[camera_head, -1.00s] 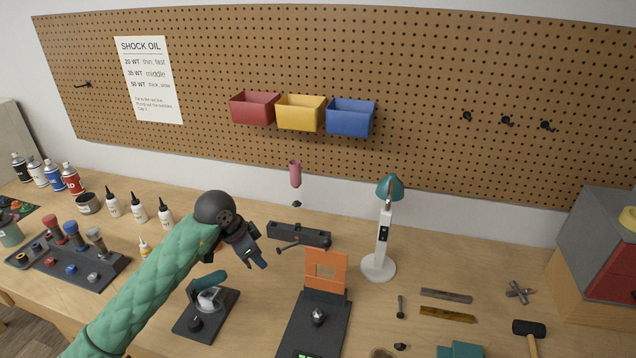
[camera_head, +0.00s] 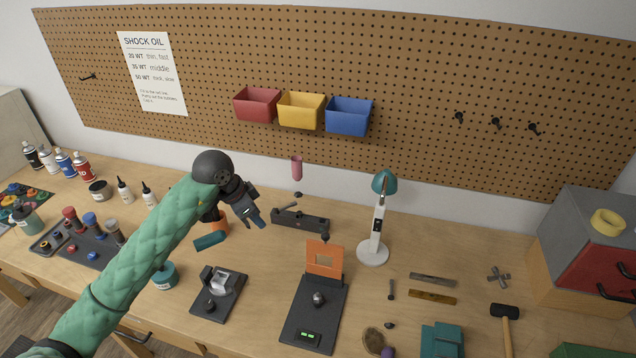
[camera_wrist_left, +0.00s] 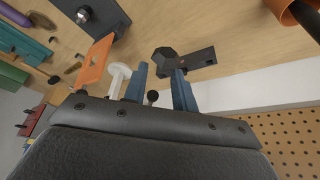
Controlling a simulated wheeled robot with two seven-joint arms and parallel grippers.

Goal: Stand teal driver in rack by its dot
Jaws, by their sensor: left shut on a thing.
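The teal driver's handle (camera_head: 210,240) shows just left of and below my left gripper (camera_head: 255,217), tilted with its right end higher, in line with the fingertips. My left gripper is shut on the driver; its thin shaft is hard to make out. In the left wrist view the blue fingers (camera_wrist_left: 160,88) show with a small dark round part between them, and the teal handle is out of sight. The dark rack (camera_head: 312,223) lies on the bench right of the gripper; it also shows in the left wrist view (camera_wrist_left: 202,63). My right gripper is not in view.
A pink handle (camera_head: 297,167) stands upright behind the rack. A white lamp (camera_head: 377,230) stands to the right. An orange upright plate (camera_head: 324,260) and a dark stand (camera_head: 217,292) are in front. An orange rounded thing (camera_head: 219,226) is partly behind my arm.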

